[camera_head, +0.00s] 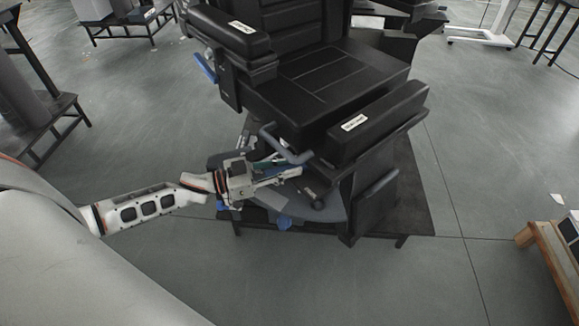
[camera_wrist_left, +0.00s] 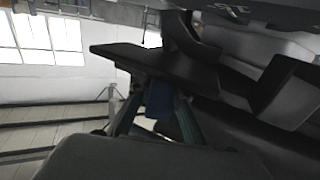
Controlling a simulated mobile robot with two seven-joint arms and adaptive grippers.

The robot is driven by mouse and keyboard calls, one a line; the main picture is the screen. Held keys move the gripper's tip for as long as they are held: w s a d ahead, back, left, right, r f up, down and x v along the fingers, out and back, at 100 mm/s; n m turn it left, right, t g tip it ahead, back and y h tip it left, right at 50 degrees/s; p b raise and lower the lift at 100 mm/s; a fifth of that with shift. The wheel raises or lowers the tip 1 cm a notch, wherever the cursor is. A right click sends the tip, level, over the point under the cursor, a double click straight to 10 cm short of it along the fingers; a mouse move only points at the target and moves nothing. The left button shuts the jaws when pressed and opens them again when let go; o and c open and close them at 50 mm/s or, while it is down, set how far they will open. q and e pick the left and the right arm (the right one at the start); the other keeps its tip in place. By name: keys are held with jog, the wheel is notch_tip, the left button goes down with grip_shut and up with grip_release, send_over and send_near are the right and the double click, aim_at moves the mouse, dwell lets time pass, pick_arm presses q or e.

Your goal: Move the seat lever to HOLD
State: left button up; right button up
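The black seat (camera_head: 325,75) stands on a dark platform (camera_head: 415,215). A bent grey-blue handle (camera_head: 287,146) sticks out under its front edge. My left gripper (camera_head: 288,168) is just below the bent handle. In the left wrist view, its teal fingers (camera_wrist_left: 158,118) stand apart with a blue piece (camera_wrist_left: 160,100) between or behind them; contact is unclear. My right gripper is out of view.
Labelled black armrests (camera_head: 380,118) flank the seat, and a blue lever (camera_head: 205,67) is on its far left side. Dark stands (camera_head: 60,110) are at the left. A wooden bench (camera_head: 550,250) is at the right. The floor in front is clear.

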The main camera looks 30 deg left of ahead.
aim_at(265, 172)
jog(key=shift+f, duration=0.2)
pick_arm(q)
jog(key=v, duration=1.2)
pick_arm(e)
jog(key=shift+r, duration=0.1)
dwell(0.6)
pick_arm(q)
jog(key=s+d+f+n+g+y+p, duration=0.1)
jog(key=s+d+f+y+p, duration=0.3)
jog(key=s+d, duration=0.4)
jog(key=s+d+f+n+g+y+p, duration=0.1)
jog(key=s+d+f+n+y+p, duration=0.2)
jog(key=s+d+y+p, duration=0.3)
jog(key=s+d+f, duration=0.1)
jog(key=s, duration=0.2)
jog(key=shift+s+d+n, duration=0.3)
jog(key=shift+d, duration=0.1)
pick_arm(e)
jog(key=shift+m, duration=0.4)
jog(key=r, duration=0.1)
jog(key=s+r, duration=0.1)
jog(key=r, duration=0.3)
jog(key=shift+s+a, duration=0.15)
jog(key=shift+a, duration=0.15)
pick_arm(q)
jog(key=shift+f, duration=0.15)
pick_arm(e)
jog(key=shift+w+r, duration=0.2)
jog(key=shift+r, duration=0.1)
